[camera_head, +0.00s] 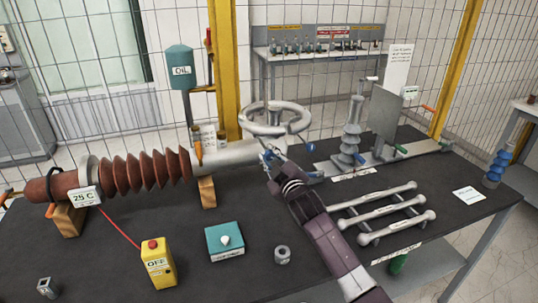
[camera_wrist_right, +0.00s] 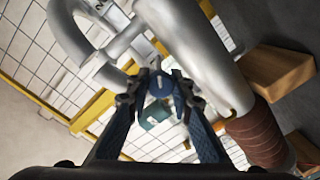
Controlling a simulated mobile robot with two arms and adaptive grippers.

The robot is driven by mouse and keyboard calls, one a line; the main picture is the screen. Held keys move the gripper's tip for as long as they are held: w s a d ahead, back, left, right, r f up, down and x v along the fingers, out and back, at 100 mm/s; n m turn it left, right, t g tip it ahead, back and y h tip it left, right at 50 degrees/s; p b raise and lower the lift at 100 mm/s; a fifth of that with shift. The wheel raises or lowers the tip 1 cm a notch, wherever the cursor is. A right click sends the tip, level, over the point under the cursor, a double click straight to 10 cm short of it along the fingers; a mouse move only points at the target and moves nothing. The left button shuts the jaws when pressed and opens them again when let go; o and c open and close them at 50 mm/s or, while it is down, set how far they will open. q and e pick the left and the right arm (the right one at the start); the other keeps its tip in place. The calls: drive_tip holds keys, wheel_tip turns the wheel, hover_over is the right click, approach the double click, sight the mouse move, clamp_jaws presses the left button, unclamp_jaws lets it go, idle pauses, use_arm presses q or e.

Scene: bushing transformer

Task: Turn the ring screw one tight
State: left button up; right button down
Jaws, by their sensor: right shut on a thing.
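My right gripper (camera_head: 272,155) reaches up from the lower right to the grey metal end of the bushing (camera_head: 230,154), below a large grey ring (camera_head: 272,129). The fingers hide most of this screw in the head view. Another blue screw head (camera_head: 311,147) shows to the right of the gripper. The bushing's brown ribbed part (camera_head: 150,172) extends to the left. My left gripper is not in view.
Wooden blocks (camera_head: 207,192) support the bushing. A yellow switch box (camera_head: 158,262), a teal box (camera_head: 225,242) and a nut (camera_head: 282,254) stand in front on the dark table. A teal oil tank (camera_head: 180,68) hangs behind.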

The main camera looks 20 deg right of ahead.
drive_tip(key=m, duration=0.4)
drive_tip(key=shift+f+p, duration=0.2)
drive_tip(key=shift+p, duration=0.1)
drive_tip(key=shift+m, duration=2.2)
drive_tip(key=c, duration=2)
unclamp_jaws()
drive_tip(key=shift+o, duration=1.4)
drive_tip(key=shift+r, duration=0.1)
drive_tip(key=shift+s, duration=0.1)
drive_tip(key=s+d, duration=0.1)
drive_tip(key=s, duration=1.1)
